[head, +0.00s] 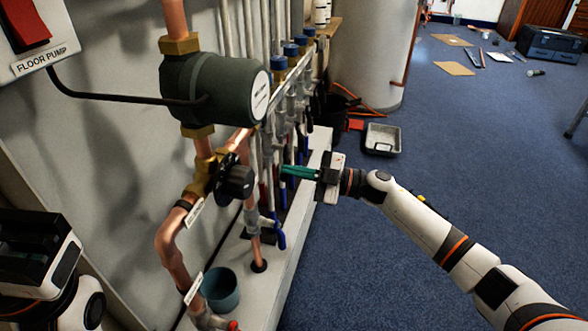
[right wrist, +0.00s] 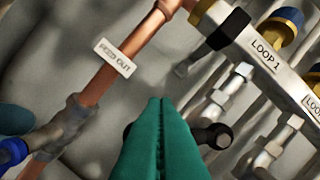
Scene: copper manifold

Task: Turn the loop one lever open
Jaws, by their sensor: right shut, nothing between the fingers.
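The LOOP 1 label (right wrist: 265,55) is on the pale manifold bar in the right wrist view, with a blue cap (right wrist: 290,17) above it. My right gripper (head: 284,171) is shut and empty, its teal fingers pointing left toward the manifold in the head view. In the right wrist view, its closed fingertips (right wrist: 160,102) lie in front of a dark rounded part (right wrist: 217,136), which may be the loop one lever; the fingers hide some of it. I cannot tell whether they touch. My left gripper (head: 35,235) is at the left edge; its jaws are unclear.
A copper pipe (right wrist: 100,82) tagged FEED OUT runs beside the fingers. A dark green pump (head: 200,90) and a black knob (head: 235,182) are left of my right gripper. A blue lever (head: 280,236) hangs below. A teal cup (head: 220,289) stands on the ledge.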

